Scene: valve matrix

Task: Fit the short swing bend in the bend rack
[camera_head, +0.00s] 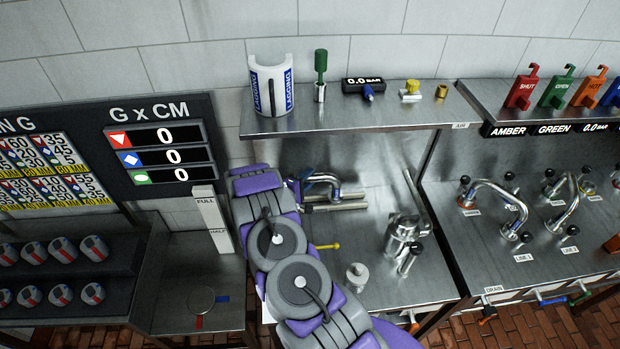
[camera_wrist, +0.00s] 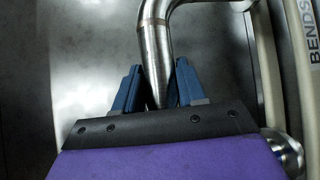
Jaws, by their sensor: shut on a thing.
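My gripper (camera_wrist: 157,88) has its blue fingers closed on both sides of a shiny steel bend (camera_wrist: 155,42), which curves away toward the top of the wrist view. In the head view the gripper (camera_head: 301,188) is at the back of the middle bench, with the curved bend (camera_head: 322,179) at its fingers. The bend rack (camera_head: 345,204) shows as pale rails just below and beside the bend. In the wrist view its rail, lettered "BENDS" (camera_wrist: 309,32), runs along the right. I cannot tell whether the bend touches the rack. My arm hides part of the bench.
A shelf (camera_head: 390,119) with a lagging shell (camera_head: 271,88) and small fittings hangs above. A steel pump-like fitting (camera_head: 403,235) and a pale knob-topped piece (camera_head: 357,276) stand on the bench. Another bench at right carries larger bends (camera_head: 503,194). A metal end (camera_wrist: 283,150) shows beside the gripper.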

